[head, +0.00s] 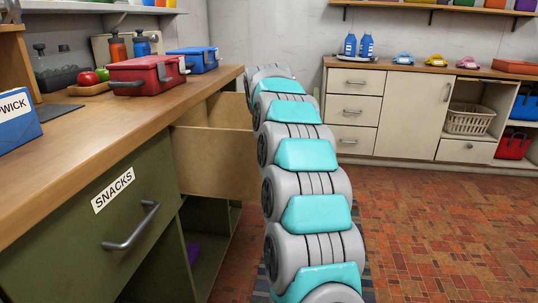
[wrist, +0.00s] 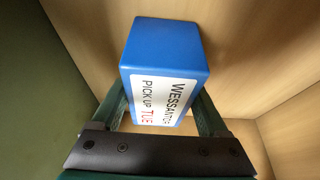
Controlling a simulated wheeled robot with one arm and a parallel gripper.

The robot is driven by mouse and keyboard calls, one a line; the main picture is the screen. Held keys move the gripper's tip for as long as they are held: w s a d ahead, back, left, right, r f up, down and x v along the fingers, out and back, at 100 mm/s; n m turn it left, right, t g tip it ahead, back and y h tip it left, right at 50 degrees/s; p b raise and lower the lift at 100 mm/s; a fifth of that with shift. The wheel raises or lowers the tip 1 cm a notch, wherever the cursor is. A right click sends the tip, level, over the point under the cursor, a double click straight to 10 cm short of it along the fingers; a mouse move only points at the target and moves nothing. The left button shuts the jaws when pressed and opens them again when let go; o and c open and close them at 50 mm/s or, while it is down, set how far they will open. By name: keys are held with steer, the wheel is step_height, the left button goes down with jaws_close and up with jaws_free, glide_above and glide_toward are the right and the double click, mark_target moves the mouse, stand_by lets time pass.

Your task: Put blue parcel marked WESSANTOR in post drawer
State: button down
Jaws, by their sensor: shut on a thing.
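The blue parcel (wrist: 165,48) has a white label reading WESSANTOR, PICK UP TUE in the wrist view. My gripper (wrist: 163,108) is shut on it, with one finger on each side. The parcel is among pale wooden drawer walls (wrist: 268,55); I cannot tell whether it touches the bottom. In the head view an open wooden drawer (head: 212,160) sticks out of the green cabinet, and my arm reaches to its far side. The gripper and the parcel are hidden in that view. No label shows on this open drawer.
A shut drawer marked SNACKS (head: 114,190) is nearer in the green cabinet. Another blue box ending in WICK (head: 14,122) stands on the worktop (head: 110,115), with a red lunch box (head: 146,75) and a blue one (head: 193,60) farther back. The tiled floor at right is clear.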

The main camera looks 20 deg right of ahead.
steer(key=shift+f, duration=0.1)
jaws_free()
steer(key=v, duration=1.2)
